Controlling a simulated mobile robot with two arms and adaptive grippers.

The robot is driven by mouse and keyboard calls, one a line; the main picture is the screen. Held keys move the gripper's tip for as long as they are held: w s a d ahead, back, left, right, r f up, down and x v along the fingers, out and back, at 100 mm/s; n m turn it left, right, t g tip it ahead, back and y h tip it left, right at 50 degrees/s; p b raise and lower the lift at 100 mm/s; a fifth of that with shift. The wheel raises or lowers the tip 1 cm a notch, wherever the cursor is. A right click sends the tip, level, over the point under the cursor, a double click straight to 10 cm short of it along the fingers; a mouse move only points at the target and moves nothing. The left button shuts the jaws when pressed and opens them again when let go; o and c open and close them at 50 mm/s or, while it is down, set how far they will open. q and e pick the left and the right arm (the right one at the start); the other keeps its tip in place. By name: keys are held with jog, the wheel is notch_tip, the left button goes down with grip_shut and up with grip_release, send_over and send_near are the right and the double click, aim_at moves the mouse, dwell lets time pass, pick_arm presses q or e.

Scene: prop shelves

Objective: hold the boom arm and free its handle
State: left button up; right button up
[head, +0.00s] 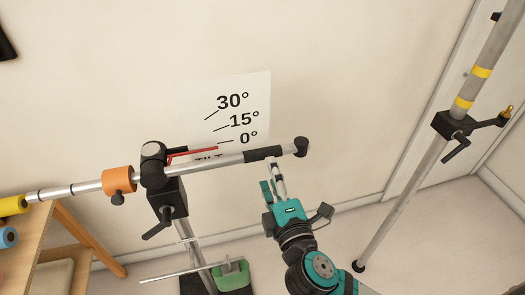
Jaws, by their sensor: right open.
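The boom arm (220,163) is a silver tube crossing the left half of the head view, with a black grip section and a round black end on its right. It passes through a black pivot clamp (153,172) on top of a stand. A black lever handle (157,223) hangs at the lower left of the clamp. A red pointer (192,152) lies just above the tube, near the 0° mark. My right gripper (270,177) is open and empty, just below the black grip section. Contact with the tube cannot be told. My left gripper is not in view.
An orange collar (118,180) sits on the boom left of the clamp. A tilt chart (226,108) is on the wall behind. A wooden table (85,240) stands at left, a green block (232,275) by the stand's base. A pole (415,180) with a clamp stands right.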

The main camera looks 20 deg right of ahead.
aim_at(261, 154)
jog(key=shift+w+p, duration=0.45)
jog(key=shift+w, duration=3.55)
grip_shut()
jog(key=shift+f, duration=0.1)
jog(key=shift+w+a+f, duration=0.1)
jog(key=shift+f, duration=0.1)
